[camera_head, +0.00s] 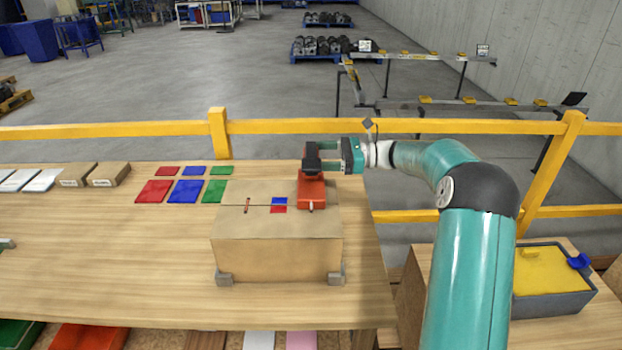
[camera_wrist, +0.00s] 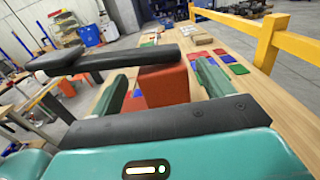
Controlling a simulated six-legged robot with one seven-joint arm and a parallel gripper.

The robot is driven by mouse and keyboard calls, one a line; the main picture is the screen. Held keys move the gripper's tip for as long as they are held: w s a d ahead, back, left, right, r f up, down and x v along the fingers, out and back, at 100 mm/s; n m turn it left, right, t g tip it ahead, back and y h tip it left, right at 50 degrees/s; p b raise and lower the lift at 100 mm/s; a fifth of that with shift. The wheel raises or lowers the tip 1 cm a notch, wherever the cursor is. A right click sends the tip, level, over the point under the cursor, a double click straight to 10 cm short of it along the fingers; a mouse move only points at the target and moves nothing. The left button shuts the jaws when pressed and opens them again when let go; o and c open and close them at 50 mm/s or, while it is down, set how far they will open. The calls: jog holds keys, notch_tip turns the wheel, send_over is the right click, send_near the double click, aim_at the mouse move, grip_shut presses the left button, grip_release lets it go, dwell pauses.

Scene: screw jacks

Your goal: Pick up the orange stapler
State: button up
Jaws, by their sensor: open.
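The orange stapler (camera_head: 312,193) stands at the right end of the top of a cardboard box (camera_head: 278,258); its black part (camera_head: 311,158) is at the far end. My gripper (camera_head: 328,155) is at that far end, reaching in from the right. In the wrist view the stapler's orange body (camera_wrist: 163,88) lies between my two green fingers (camera_wrist: 163,72), with visible gaps on both sides. A black bar of the stapler (camera_wrist: 120,62) crosses over the left finger. My gripper is open; whether any finger touches the stapler I cannot tell.
Small red, blue and green plates (camera_head: 186,191) lie left of the box on the wooden table (camera_head: 110,270). A yellow rail (camera_head: 270,127) runs behind the table. A grey bin with yellow contents (camera_head: 553,272) stands at the right. The table's front left is mostly clear.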

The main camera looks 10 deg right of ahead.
aim_at(304, 152)
jog(key=a, duration=0.2)
jog(key=w+a, duration=0.1)
jog(key=a, duration=0.1)
jog(key=shift+a+f, duration=0.15)
jog(key=shift+a, duration=0.05)
grip_shut()
